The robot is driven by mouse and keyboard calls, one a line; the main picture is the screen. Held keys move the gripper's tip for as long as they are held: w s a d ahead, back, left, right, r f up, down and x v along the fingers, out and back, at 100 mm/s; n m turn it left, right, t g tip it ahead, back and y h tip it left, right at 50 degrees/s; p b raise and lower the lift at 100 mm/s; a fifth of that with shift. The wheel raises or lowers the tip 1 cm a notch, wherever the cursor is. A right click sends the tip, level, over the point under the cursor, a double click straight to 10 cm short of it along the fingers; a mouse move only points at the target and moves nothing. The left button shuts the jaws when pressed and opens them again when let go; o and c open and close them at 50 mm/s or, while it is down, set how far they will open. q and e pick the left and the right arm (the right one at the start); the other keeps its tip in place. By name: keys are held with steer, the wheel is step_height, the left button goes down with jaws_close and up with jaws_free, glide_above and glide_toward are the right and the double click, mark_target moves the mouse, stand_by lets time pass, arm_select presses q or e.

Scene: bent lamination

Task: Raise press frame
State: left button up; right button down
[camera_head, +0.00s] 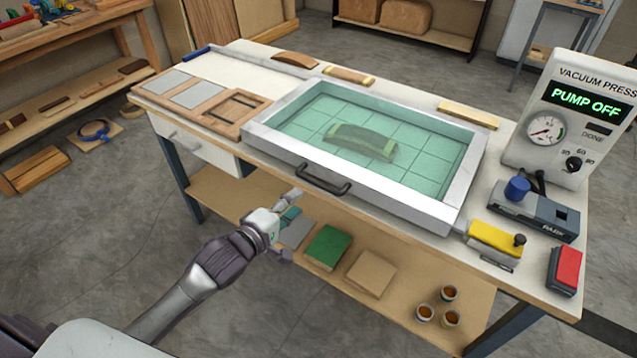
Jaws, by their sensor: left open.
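The press frame (452,208) is a pale metal rectangle with a translucent green sheet (320,111), lying flat on the workbench. A black handle (323,181) is fixed to its front side. Under the sheet a curved, dark arched form (362,142) shows through. My left gripper (288,222) is open and empty, in front of the bench edge and below and left of the handle, apart from it. My right gripper is not in view.
The vacuum press box (545,165) at the right reads "PUMP OFF". In front of it are a blue-knobbed unit (535,213), a yellow clamp (495,238) and a red switch (566,270). A wooden tray (237,113) lies left of the frame. A lower shelf (225,200) holds blocks and small jars.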

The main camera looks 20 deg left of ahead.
mark_target(319, 182)
arm_select(q)
steer(key=x, duration=1.1)
steer(key=shift+s, duration=0.1)
jaws_close()
